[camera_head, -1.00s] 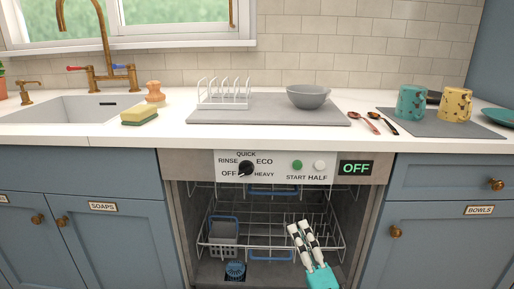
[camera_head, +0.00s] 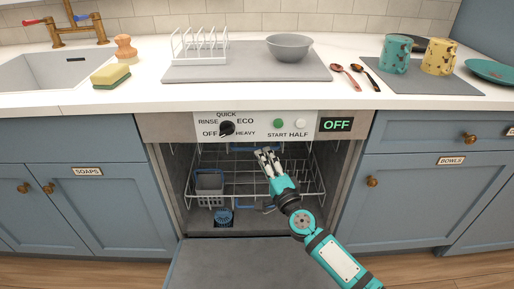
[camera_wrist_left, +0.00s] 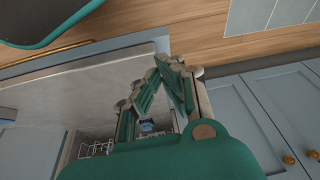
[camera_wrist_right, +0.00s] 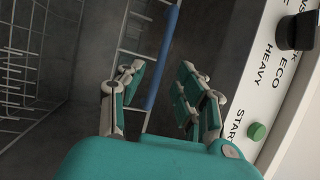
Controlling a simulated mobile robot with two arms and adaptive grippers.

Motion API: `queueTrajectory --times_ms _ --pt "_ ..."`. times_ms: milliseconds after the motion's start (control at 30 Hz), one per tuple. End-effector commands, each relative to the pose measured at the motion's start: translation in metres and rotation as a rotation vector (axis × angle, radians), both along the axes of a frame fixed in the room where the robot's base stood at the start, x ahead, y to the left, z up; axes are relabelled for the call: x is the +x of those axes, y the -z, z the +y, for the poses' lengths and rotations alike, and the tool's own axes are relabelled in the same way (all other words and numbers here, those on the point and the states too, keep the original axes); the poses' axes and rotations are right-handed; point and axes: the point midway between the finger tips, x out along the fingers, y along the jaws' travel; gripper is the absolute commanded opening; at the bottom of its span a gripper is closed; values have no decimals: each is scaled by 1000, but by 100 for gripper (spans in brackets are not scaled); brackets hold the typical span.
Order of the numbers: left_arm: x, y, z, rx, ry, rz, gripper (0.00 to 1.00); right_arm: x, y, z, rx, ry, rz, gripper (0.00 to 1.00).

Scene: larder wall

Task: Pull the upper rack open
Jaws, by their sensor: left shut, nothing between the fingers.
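The upper rack is pushed in under the dishwasher's control panel, and its blue handle (camera_head: 242,149) shows just below the panel. My right gripper (camera_head: 266,153) reaches up in front of the opening, close to the right end of that handle. In the right wrist view the blue handle bar (camera_wrist_right: 163,58) runs between and beyond the open fingers (camera_wrist_right: 160,78); I cannot tell whether they touch it. My left gripper (camera_wrist_left: 167,66) is shut and empty above the lowered door and is outside the head view.
The dishwasher door (camera_head: 255,262) is folded down in front. The lower rack (camera_head: 245,185) with a grey basket (camera_head: 209,182) sits inside. The control panel (camera_head: 265,125) is close above my right gripper. Closed blue cabinets (camera_head: 415,200) flank the opening.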

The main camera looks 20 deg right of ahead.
Motion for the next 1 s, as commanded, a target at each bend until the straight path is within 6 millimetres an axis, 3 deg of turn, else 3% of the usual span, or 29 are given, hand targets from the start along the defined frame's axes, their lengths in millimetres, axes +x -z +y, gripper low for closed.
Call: queueTrajectory --times_ms 167,300,667,933,1000 --pt "2 5 -1 -3 1 -12 0 32 -5 4 -1 0 -2 34" --pt "21 0 -6 -20 8 -97 0 46 -7 6 -1 0 -1 34" --pt "28 -2 -8 -26 10 -128 0 52 -9 7 -1 -1 0 34" --pt "27 -2 -8 -26 10 -127 0 52 -9 6 -1 0 0 3" --pt "27 -2 -8 -25 10 -127 0 52 -9 6 -1 0 0 0"
